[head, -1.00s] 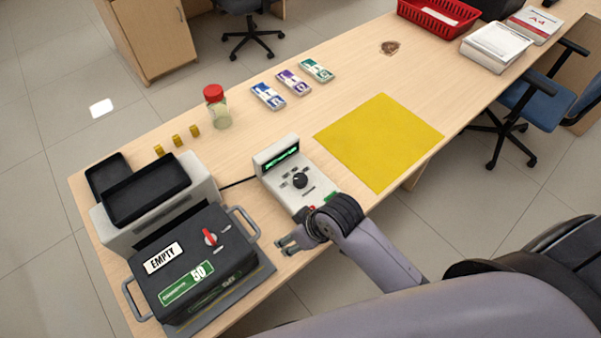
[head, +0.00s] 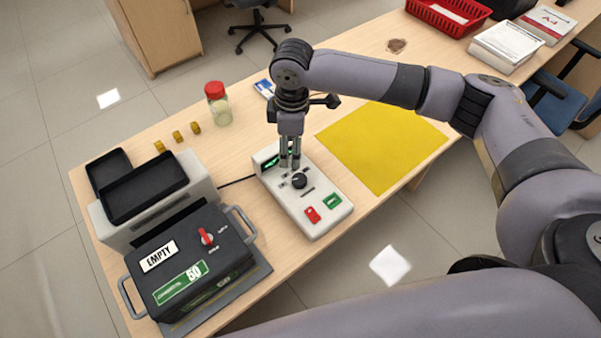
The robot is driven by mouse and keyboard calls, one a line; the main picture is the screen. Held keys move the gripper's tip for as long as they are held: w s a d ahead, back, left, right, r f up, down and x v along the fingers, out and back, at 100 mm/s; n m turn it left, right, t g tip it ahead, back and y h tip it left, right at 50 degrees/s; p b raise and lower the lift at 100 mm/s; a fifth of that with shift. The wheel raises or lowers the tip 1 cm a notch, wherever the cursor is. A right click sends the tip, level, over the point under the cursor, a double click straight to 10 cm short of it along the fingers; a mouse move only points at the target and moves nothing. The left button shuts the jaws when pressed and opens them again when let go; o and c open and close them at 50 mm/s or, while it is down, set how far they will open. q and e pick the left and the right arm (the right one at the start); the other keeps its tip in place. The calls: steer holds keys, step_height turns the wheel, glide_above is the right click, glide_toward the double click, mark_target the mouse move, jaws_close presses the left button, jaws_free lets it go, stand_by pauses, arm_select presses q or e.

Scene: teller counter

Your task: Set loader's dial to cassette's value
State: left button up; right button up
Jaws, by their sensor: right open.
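The loader control box (head: 322,212) is pale grey, with a black round dial (head: 299,181), small black buttons, a red key (head: 312,214) and a green key (head: 333,201). Its green-lit display (head: 271,161) is partly hidden behind my right gripper. The dark cassette (head: 226,254) sits at the lower left with an "EMPTY" label, a red knob (head: 206,237) and a green label (head: 181,284) reading 50. My right gripper (head: 290,164) is open and points down just above the dial; I cannot tell whether it touches it. My left gripper is not in view.
A grey machine with black trays (head: 146,187) stands behind the cassette. A red-lidded jar (head: 217,104), yellow blocks (head: 178,136) and a banknote bundle (head: 265,88) lie farther back. A yellow mat (head: 383,147) lies right of the box, under my right arm.

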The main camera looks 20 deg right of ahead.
mark_target(299, 179)
steer(key=shift+h, duration=0.3)
steer(key=f+p, duration=0.1)
steer(key=f, duration=0.4)
steer(key=d+f, duration=0.1)
steer(key=f, duration=0.4)
steer(key=w+d+f+p, duration=0.1)
steer(key=f, duration=0.4)
steer(key=shift+f+p, duration=0.3)
steer(key=shift+f, duration=0.05)
steer(key=shift+c, duration=0.3)
steer(key=c, duration=1.1)
